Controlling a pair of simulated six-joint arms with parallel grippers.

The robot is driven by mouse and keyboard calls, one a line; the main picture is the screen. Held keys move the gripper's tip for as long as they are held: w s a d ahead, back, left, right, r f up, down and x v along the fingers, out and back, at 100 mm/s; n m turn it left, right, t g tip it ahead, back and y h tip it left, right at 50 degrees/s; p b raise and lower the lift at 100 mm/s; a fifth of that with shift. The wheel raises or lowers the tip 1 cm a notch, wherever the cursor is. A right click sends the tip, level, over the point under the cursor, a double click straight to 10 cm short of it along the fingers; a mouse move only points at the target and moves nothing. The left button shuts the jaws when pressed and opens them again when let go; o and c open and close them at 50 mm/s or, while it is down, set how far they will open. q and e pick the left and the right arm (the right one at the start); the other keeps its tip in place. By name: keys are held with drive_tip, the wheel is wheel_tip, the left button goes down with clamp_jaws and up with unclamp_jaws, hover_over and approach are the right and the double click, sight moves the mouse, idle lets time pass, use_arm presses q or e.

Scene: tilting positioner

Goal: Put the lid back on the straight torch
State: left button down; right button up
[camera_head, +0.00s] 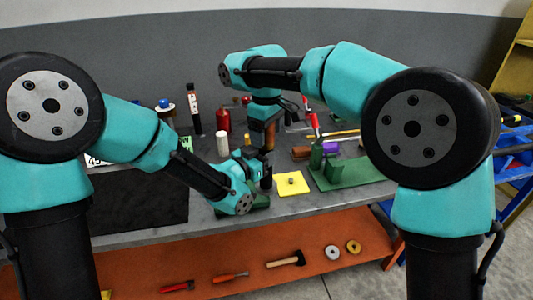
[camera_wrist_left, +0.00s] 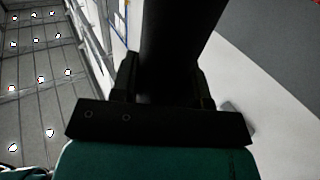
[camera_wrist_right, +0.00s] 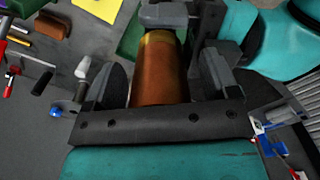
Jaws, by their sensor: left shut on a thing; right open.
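My left gripper (camera_head: 262,168) is shut on a black cylinder, apparently the torch body (camera_head: 267,179), above the table's front middle. In the left wrist view the black torch body (camera_wrist_left: 180,45) fills the space between the fingers (camera_wrist_left: 163,88). A copper-brown cylinder with a golden end band, apparently the lid (camera_wrist_right: 162,75), stands between the fingers of my right gripper (camera_wrist_right: 165,80), which are open with gaps on both sides. In the head view the brown lid (camera_head: 269,137) is above the left gripper. Whether it touches the torch body is hidden.
A yellow pad (camera_head: 290,188) with a small part lies right of the grippers. A green tray (camera_head: 350,176) is farther right. A white cylinder (camera_head: 222,144), a red bottle (camera_head: 223,119) and a tall dark bottle (camera_head: 194,110) stand behind.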

wheel_tip(320, 180, up, 12)
idle(0.6)
